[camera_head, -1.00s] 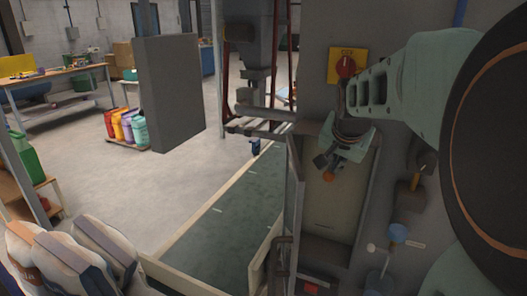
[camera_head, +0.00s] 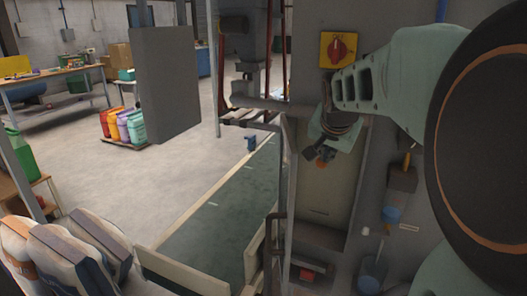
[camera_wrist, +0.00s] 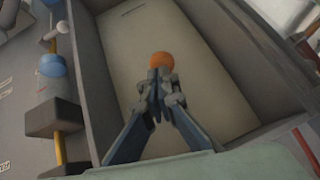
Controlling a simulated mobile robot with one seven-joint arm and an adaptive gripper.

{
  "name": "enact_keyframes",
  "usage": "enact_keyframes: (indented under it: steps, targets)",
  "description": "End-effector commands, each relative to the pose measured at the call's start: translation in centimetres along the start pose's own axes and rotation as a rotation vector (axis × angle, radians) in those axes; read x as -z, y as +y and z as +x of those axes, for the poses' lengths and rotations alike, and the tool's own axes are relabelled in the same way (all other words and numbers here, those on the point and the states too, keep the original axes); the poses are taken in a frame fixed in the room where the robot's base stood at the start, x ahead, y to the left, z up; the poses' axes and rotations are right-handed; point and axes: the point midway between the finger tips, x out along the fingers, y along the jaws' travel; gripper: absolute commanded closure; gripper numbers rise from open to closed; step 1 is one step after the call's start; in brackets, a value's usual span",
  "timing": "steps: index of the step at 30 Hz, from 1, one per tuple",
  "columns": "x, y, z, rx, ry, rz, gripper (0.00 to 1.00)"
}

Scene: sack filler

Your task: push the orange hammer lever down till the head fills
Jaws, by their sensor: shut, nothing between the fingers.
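The orange rounded end (camera_head: 325,156) of the hammer lever shows at my fingertips, in front of the beige back panel (camera_head: 335,190) of a recessed grey cabinet. In the wrist view the orange end (camera_wrist: 161,59) lies just beyond the tips of my gripper (camera_wrist: 160,82). My gripper (camera_head: 323,148) is shut and empty and reaches into the recess. I cannot tell whether the fingertips touch the lever. The rest of the lever is hidden behind the fingers. The head being filled cannot be made out.
A red rotary switch on a yellow plate (camera_head: 338,48) is above the recess. An open cabinet door (camera_head: 288,200) stands left of the recess. Filled sacks (camera_head: 70,255) lie at lower left.

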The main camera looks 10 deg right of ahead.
Motion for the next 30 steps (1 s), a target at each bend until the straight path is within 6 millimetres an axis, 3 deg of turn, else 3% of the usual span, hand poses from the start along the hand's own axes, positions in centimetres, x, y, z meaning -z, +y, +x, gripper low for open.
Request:
enact_keyframes:
  steps: [12, 30]
  targets:
    - [-2.6, 0.6, 1.4, -0.002, -0.006, -0.001, 1.00]
    - [-3.1, 0.8, 1.7, -0.004, -0.007, 0.000, 1.00]
